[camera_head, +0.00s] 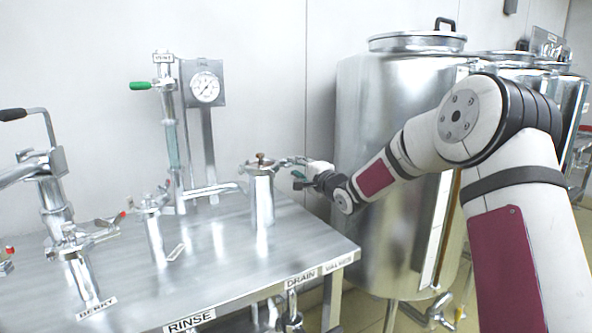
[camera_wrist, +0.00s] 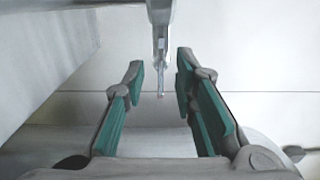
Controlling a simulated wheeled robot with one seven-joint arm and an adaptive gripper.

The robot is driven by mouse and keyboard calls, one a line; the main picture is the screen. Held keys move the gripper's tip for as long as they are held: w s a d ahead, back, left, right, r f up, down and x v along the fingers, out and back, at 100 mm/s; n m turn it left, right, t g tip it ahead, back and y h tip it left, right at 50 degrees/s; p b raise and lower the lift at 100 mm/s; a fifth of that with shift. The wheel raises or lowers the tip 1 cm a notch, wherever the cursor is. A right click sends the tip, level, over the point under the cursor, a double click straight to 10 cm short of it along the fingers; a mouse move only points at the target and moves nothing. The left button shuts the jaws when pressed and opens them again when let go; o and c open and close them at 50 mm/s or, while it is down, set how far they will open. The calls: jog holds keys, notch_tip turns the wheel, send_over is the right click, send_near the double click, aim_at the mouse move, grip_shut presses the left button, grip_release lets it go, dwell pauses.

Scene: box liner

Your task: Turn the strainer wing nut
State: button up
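The strainer is most likely the upright metal cylinder (camera_head: 262,200) near the right end of the steel table. A small brownish wing nut (camera_head: 260,157) sits on its lid. My gripper (camera_head: 293,169) is just right of the cylinder's top, close to lid height, with its fingers toward it. In the wrist view my gripper (camera_wrist: 160,78) is open, its green-padded fingers apart. A narrow metal piece (camera_wrist: 161,45) shows between and beyond the fingertips; I cannot tell whether it is part of the strainer. No contact shows.
The steel table (camera_head: 225,262) also holds a gauge (camera_head: 205,87) on a post, a pipe with a green-handled valve (camera_head: 140,86), and red-tipped valve fittings (camera_head: 150,210) at left. A large steel tank (camera_head: 375,130) stands right behind my arm.

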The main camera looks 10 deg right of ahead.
jog(key=shift+w+a, duration=0.2)
jog(key=shift+w, duration=0.4)
grip_shut()
